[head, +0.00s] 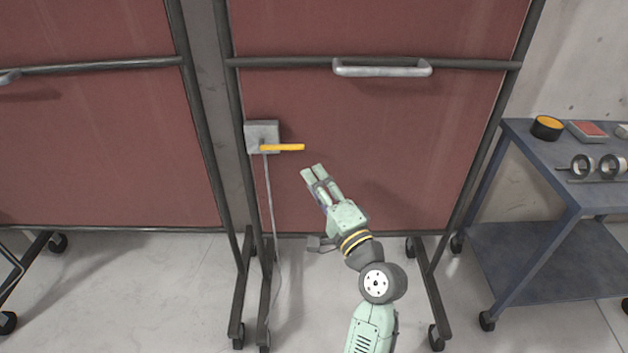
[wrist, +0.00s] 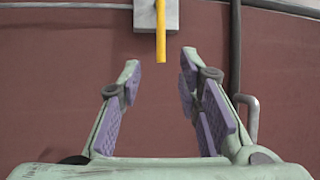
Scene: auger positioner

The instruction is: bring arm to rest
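My gripper (head: 313,173) is in front of the red panel (head: 400,120), just below and to the right of a yellow lever (head: 285,147). The lever sticks out sideways from a grey box (head: 262,131) on the panel's left post. In the wrist view my gripper (wrist: 160,75) is open, its two fingers with purple pads apart and nothing between them. The yellow lever (wrist: 161,35) shows beyond the fingertips, near the top centre, apart from them.
A grey handle (head: 382,69) is fixed across the panel above. A cable (head: 270,205) hangs from the box. A blue cart (head: 565,160) with rolls and small items stands at the right. Another red panel (head: 90,140) stands at the left. Dark wheeled feet stand on the floor.

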